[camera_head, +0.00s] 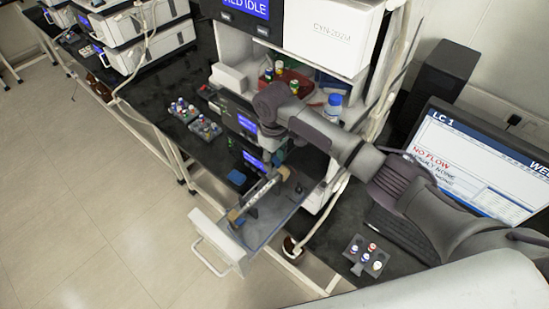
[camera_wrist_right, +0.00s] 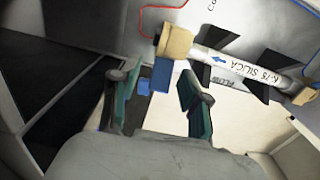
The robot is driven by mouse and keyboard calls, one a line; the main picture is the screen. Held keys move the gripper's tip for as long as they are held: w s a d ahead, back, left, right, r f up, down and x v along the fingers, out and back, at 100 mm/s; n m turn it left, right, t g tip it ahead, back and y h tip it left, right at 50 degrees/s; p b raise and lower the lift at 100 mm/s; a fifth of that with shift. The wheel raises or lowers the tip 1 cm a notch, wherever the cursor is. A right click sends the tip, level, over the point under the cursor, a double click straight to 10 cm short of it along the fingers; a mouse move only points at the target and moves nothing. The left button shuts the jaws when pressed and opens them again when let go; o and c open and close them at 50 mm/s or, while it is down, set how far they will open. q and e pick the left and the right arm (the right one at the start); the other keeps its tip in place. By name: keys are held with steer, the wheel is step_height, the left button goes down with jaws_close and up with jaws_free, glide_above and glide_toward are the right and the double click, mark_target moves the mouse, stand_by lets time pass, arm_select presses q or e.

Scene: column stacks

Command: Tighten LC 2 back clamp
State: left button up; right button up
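A column marked "K-75 SILICA" (camera_wrist_right: 240,70) lies across the floor of a pulled-out drawer, with a tan fitting (camera_wrist_right: 175,42) at one end and a second tan fitting (camera_wrist_right: 303,96) at the other. In the head view the column (camera_head: 258,193) slants across the open drawer (camera_head: 211,242). Dark wedge-shaped holders (camera_wrist_right: 212,48) show beside the column; I cannot tell how tight any clamp is. My right gripper (camera_wrist_right: 158,82) is open and empty, with teal finger pads apart, close to the nearer tan fitting. In the head view my right gripper (camera_head: 272,150) is partly hidden above the drawer's back. My left gripper is out of view.
The instrument stack's white upper unit (camera_head: 333,32) rises behind my right arm. Vial racks (camera_head: 195,118) stand on the black bench to the left. A monitor (camera_head: 480,165) reading "LC 1" and "NO FLOW", and another small vial rack (camera_head: 366,255), are at right.

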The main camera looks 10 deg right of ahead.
mark_target(274, 158)
steer(key=shift+r, duration=0.1)
step_height(274, 158, up, 12)
stand_by(0.5)
steer(key=shift+f, duration=0.2)
